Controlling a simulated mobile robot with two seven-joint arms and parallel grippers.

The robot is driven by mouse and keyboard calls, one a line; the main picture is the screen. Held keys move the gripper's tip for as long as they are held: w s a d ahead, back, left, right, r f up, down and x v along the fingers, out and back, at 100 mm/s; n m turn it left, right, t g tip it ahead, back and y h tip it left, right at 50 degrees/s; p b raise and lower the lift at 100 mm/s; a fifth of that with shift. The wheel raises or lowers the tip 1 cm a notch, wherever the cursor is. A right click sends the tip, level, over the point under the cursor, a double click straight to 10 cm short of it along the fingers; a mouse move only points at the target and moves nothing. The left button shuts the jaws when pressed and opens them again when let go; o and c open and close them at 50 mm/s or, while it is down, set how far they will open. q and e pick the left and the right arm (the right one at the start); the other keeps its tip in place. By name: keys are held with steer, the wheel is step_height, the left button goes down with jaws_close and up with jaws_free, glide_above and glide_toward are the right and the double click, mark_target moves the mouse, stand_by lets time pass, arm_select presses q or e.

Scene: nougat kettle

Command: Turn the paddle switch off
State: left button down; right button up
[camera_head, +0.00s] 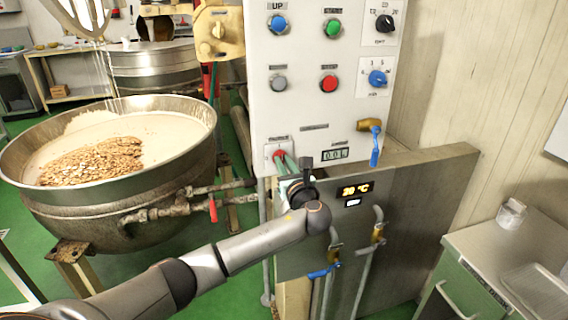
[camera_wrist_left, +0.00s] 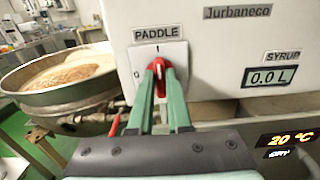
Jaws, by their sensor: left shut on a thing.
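The paddle switch is a red knob (camera_wrist_left: 158,66) on a pale plate under a PADDLE label (camera_wrist_left: 157,33), on the lower left of the white control box (camera_head: 310,95). In the wrist view its tip points about straight up. My left gripper (camera_head: 286,161) reaches the switch from the front, and its green fingers are shut on the knob, one on each side. My right gripper is not in view.
The box also carries other buttons and dials, a syrup display (camera_head: 335,154) and a blue-handled valve (camera_head: 374,145). A large kettle (camera_head: 120,190) of pale mass with nuts stands at left. Pipes with a red-handled valve (camera_head: 213,210) run between kettle and box.

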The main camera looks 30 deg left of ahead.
arm_select(q)
steer(key=shift+n, duration=0.3)
stand_by(0.4)
steer(key=n+b, duration=0.2)
steer(key=n, duration=0.3)
steer(key=n+b, duration=0.2)
steer(key=n, duration=0.4)
steer(key=n+b, duration=0.2)
steer(key=n, duration=0.4)
steer(key=shift+s+a+f, duration=0.1)
steer(key=shift+s+f, duration=0.1)
steer(key=shift+f, duration=0.2)
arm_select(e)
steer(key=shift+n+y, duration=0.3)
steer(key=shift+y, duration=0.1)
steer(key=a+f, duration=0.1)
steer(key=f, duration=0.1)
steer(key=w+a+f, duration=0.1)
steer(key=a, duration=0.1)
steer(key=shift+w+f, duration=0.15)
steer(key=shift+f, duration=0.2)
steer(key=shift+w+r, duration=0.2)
